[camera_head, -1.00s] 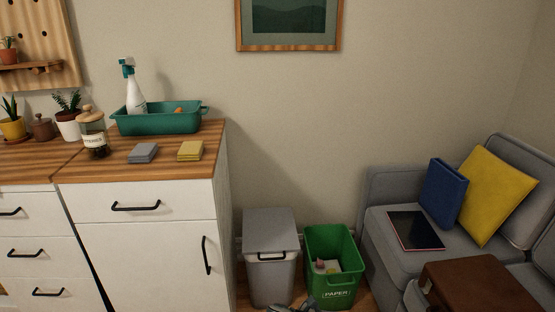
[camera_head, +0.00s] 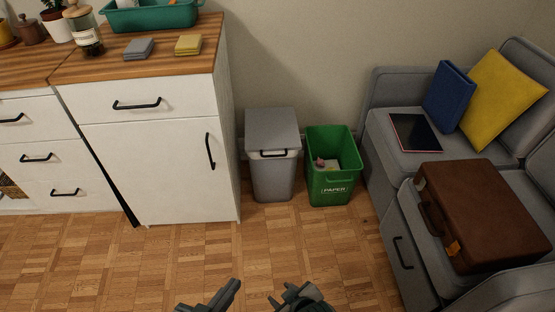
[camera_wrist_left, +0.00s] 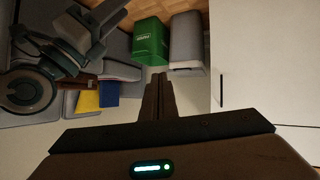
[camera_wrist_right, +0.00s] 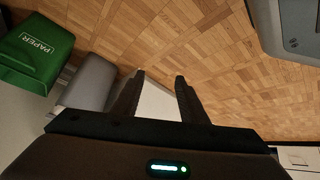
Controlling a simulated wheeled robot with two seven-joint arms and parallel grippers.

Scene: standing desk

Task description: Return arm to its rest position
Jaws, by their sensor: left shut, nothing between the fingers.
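My left gripper (camera_head: 222,294) shows at the bottom edge of the head view, low in front of the wooden floor. In the left wrist view its two fingers (camera_wrist_left: 158,80) are together with nothing between them. My right gripper (camera_head: 298,294) is just to its right at the same bottom edge, partly cut off. In the right wrist view its fingers (camera_wrist_right: 159,78) stand apart with an empty gap between them. Neither gripper touches any object. Most of both arms is out of the head view.
A white cabinet (camera_head: 155,170) with a wooden top stands at left. A grey bin (camera_head: 272,177) and a green paper bin (camera_head: 331,185) stand by the wall. A grey sofa (camera_head: 390,90) holding a brown briefcase (camera_head: 480,215) is at right. The parquet floor (camera_head: 170,255) between is clear.

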